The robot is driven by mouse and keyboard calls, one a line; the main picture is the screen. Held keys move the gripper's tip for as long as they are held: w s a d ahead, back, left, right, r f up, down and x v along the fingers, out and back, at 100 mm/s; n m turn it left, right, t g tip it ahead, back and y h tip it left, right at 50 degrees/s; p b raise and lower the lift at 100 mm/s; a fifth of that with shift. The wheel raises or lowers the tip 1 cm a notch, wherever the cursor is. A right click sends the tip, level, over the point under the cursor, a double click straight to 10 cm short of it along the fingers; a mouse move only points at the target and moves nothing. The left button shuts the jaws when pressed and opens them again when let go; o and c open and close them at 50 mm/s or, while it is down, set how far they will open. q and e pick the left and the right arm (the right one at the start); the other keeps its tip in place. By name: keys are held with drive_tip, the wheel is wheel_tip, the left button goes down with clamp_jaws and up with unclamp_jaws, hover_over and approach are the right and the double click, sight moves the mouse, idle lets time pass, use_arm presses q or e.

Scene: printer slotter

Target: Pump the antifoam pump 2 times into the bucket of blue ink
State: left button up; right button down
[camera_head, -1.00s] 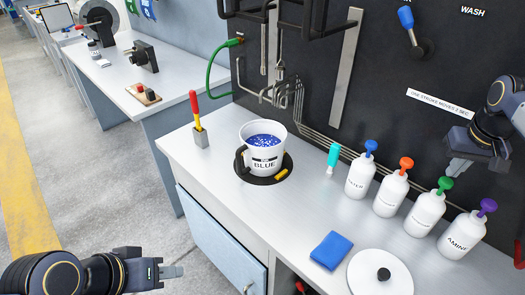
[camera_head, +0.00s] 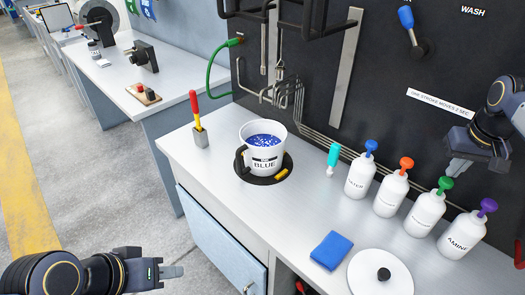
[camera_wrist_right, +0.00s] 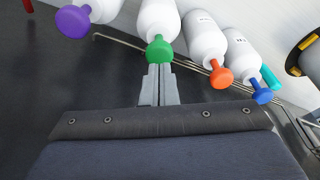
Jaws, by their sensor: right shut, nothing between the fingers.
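A white bucket labelled BLUE (camera_head: 262,158) stands upright on the counter with speckled blue ink (camera_head: 264,141) in it. Several white pump bottles stand in a row to its right, with a blue pump head (camera_head: 371,147), an orange pump head (camera_head: 406,163), a green pump head (camera_head: 445,184) and a purple pump head (camera_head: 488,206). Their labels are mostly too small to read; the purple one's reads AMINE. My right gripper (camera_head: 452,171) is shut and empty by the green pump head, which shows just beyond its fingertips in the wrist view (camera_wrist_right: 160,49). My left gripper (camera_head: 173,271) hangs low left, away from everything; its jaws are unclear.
A blue sponge (camera_head: 331,250) and a round white lid (camera_head: 380,276) lie at the counter's front. Pipes (camera_head: 300,105) run along the dark back panel (camera_head: 385,100). The counter between bucket and sponge is clear.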

sight(448, 181)
drive_tip(key=shift+f, duration=0.2)
drive_tip(key=shift+f+b, duration=1.2)
drive_tip(key=shift+f, duration=0.65)
drive_tip(key=shift+r, duration=0.1)
drive_tip(key=shift+r+p, duration=2)
drive_tip(key=shift+p, duration=0.05)
drive_tip(key=shift+f, duration=0.2)
